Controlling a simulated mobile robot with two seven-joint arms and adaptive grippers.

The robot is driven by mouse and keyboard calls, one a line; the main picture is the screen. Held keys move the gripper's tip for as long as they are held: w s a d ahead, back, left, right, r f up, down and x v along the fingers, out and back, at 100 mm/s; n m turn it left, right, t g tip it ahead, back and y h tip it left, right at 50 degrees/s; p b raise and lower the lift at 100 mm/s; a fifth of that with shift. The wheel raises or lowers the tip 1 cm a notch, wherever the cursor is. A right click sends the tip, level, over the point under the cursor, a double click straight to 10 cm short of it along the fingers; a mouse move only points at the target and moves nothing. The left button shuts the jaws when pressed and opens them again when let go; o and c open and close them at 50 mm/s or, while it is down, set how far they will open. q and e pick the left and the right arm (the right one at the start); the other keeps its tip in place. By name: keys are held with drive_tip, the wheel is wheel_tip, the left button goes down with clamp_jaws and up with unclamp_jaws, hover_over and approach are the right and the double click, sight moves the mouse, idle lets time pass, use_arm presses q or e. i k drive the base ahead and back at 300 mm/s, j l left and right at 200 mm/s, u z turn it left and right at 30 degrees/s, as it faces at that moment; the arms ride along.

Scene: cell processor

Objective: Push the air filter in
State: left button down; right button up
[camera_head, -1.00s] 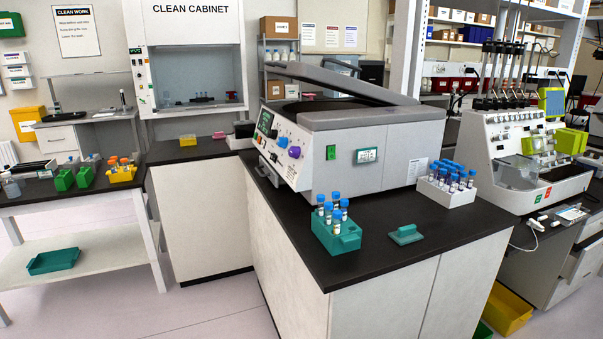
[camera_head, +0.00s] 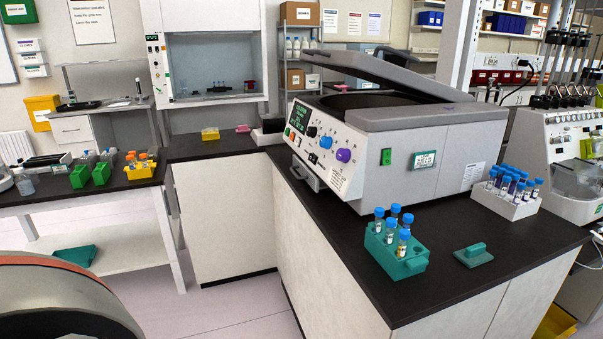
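I cannot surely tell which part is the air filter. A grey-and-white bench machine (camera_head: 400,165) with a raised lid stands on the black-topped counter. Its left-facing panel has a screen, knobs and a purple dial. A small grey handle-like part (camera_head: 305,173) sticks out low on that panel; I cannot tell whether it is the filter. Another white machine (camera_head: 570,150) with several black-topped columns is cut off at the right edge. Neither my left nor my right gripper is in view. A rounded grey part, probably of my own arm, fills the lower left corner.
A teal rack (camera_head: 400,262) with blue-capped tubes, a teal block (camera_head: 473,255) and a white tube rack (camera_head: 505,204) stand on the counter (camera_head: 375,300). A left table holds green holders (camera_head: 100,172) and an orange rack (camera_head: 140,172). Floor between is clear.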

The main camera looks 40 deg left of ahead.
sight(312, 178)
drive_tip(key=j+z, duration=0.45)
drive_tip(key=j, duration=1.55)
